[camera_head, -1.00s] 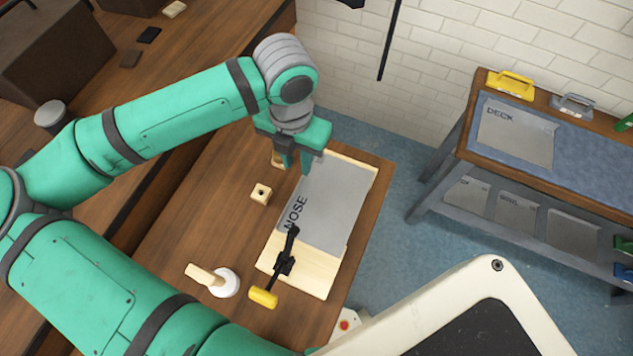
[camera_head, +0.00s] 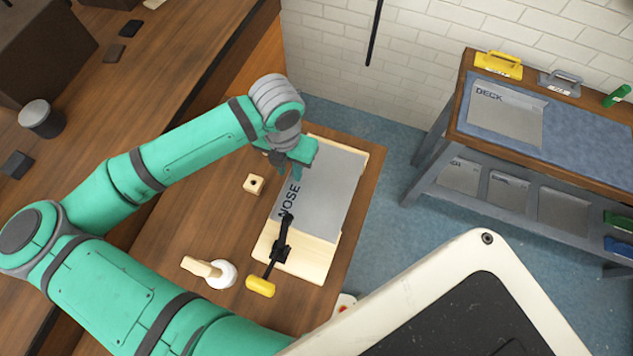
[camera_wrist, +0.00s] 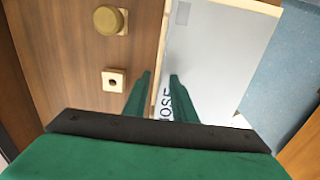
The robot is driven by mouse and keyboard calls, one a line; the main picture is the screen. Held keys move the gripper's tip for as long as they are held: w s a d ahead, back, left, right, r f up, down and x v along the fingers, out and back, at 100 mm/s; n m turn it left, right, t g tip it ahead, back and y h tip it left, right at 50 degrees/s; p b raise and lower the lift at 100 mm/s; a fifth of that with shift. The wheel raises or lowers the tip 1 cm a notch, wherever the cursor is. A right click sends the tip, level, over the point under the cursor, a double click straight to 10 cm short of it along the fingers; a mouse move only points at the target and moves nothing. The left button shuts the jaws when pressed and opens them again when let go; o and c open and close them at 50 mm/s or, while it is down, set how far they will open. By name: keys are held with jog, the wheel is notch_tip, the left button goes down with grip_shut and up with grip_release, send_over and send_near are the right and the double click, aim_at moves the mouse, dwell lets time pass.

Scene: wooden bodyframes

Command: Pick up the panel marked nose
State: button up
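The grey panel marked NOSE (camera_head: 322,192) lies on a pale wooden board (camera_head: 315,262) on the wooden bench. It also shows in the wrist view (camera_wrist: 215,55), with its lettering partly hidden by my gripper. My gripper (camera_head: 284,172) is above the panel's left edge, near the lettering. In the wrist view its two green fingers (camera_wrist: 160,85) are apart with nothing between them, one on each side of the board's left edge. Whether the fingertips touch anything is unclear.
A black clamp with a yellow handle (camera_head: 260,286) sits at the board's near end. A small wooden block (camera_head: 253,184) and a white round piece with a wooden handle (camera_head: 221,274) stand left of it. A side table (camera_head: 437,150) with a DECK panel (camera_head: 503,115) stands right.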

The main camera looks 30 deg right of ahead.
grip_shut()
dwell(1.4)
